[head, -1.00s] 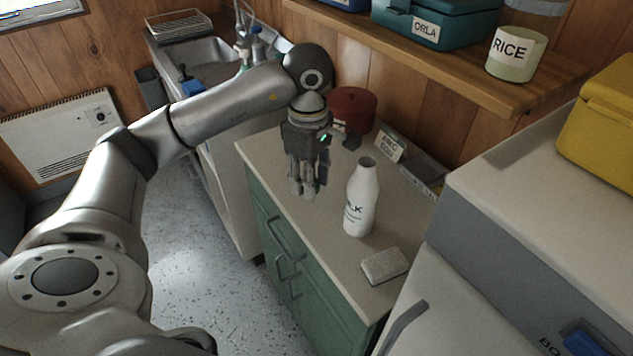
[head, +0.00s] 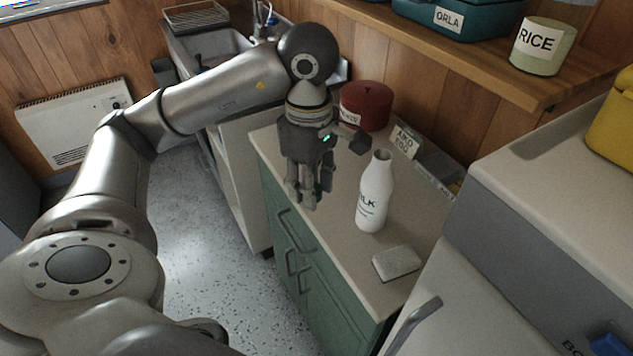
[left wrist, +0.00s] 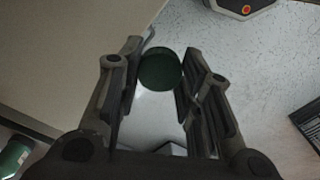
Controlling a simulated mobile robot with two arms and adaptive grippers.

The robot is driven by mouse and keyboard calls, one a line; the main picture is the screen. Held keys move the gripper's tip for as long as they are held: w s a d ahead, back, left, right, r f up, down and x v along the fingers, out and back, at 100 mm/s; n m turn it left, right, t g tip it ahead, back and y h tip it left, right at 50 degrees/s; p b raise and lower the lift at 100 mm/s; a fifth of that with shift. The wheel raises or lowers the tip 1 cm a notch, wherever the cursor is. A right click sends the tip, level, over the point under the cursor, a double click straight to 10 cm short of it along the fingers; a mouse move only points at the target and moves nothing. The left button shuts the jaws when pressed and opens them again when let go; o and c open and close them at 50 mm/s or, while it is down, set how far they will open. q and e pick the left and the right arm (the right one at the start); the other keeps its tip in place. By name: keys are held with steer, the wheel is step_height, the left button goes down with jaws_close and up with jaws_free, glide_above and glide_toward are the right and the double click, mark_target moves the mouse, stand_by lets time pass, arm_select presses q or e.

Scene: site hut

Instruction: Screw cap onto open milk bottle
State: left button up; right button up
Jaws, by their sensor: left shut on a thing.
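The white milk bottle (head: 374,195) stands upright on the counter in the head view, with its mouth bare. My left gripper (head: 303,203) points down over the counter's front edge, to the left of the bottle and apart from it. In the left wrist view my left gripper (left wrist: 158,80) is shut on a dark green round cap (left wrist: 160,70), held between the fingertips. The fingers hide the cap in the head view. My right gripper is in neither view.
The counter (head: 340,255) also holds a pale sponge-like block (head: 397,263) in front of the bottle, a red pot (head: 366,104) behind my gripper, and a labelled tray (head: 432,170) at the wall. A fridge-like white unit (head: 540,190) bounds the right. A shelf (head: 470,60) overhangs.

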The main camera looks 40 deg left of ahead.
arm_select(q)
steer(key=shift+d+f+m, duration=0.35)
steer(key=shift+m, duration=0.35)
steer(key=d+f+m, duration=0.2)
steer(key=m, duration=0.3)
steer(key=d+f+m, duration=0.2)
steer(key=f+m, duration=0.1)
steer(key=m, duration=0.2)
steer(key=s+d+f+m, duration=0.1)
steer(key=d+f+m, duration=0.1)
steer(key=m, duration=0.3)
steer(key=shift+s+d+f, duration=0.1)
steer(key=shift+d+f, duration=0.05)
steer(key=shift+d, duration=0.45)
steer(key=shift+s+d+f+m, duration=0.1)
steer(key=shift+d+f+m, duration=0.15)
steer(key=shift+m, duration=0.35)
steer(key=shift+s+d+f+m, duration=0.1)
steer(key=shift+d+f+m, duration=0.15)
steer(key=shift+m, duration=0.35)
